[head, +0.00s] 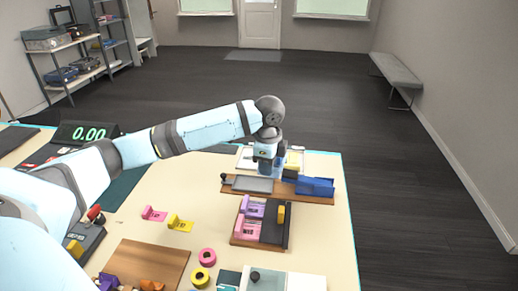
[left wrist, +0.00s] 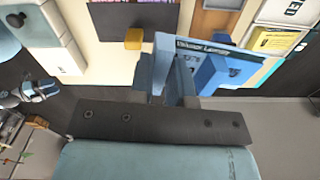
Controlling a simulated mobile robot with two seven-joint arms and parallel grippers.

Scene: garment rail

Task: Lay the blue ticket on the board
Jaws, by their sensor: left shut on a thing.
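My left gripper (head: 269,170) reaches over the far right part of the table, close to the brown wooden tray (head: 310,199). It also shows in the left wrist view (left wrist: 176,82), where its fingers are shut on the blue ticket (left wrist: 205,48), a flat blue piece with dark print along its edge. The fingers hide part of the ticket. A pale board (head: 243,158) with a yellow piece lies behind the gripper at the table's far edge; the arm partly covers it. My right gripper is not in view.
A blue box (head: 316,186) stands on the tray, right of the gripper. A dark holder (head: 275,232) with purple, pink and yellow tickets is nearer. Pink (head: 153,213) and yellow (head: 180,223) tickets lie left. A wooden slab (head: 146,262) lies in front.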

